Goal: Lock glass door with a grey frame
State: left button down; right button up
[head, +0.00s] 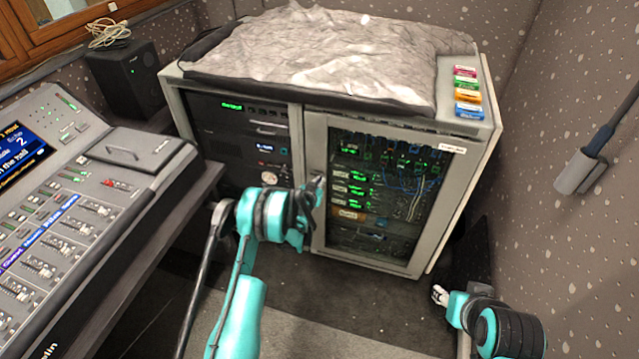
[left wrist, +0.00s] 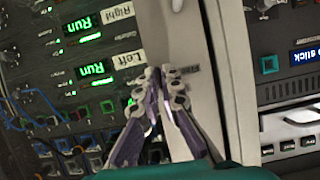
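The glass door with a grey frame (head: 385,190) is the right-hand door of the rack cabinet and looks closed. Lit equipment shows behind its glass. My left gripper (head: 318,183) is at the left upright of this frame, around mid-height. In the left wrist view its fingertips (left wrist: 161,76) are drawn close together in front of the grey frame (left wrist: 208,55). I cannot make out anything between them. A small dark mark (left wrist: 191,70) is on the frame beside the tips. No lock or key shows clearly. My right gripper (head: 440,295) is low at the right, away from the door.
A crumpled grey cover (head: 330,50) and coloured labelled items (head: 467,88) lie on top of the cabinet (head: 490,115). A mixing desk (head: 60,200) stands at the left, with a black speaker (head: 128,75) behind it. Carpet (head: 350,290) is clear before the door.

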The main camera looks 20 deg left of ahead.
dwell(0.4)
pick_arm(q)
jog(key=c, duration=1.7)
grip_release()
jog(key=shift+f, duration=0.1)
jog(key=v, duration=0.7)
jog(key=shift+s+a, duration=0.1)
jog(key=shift+s, duration=0.15)
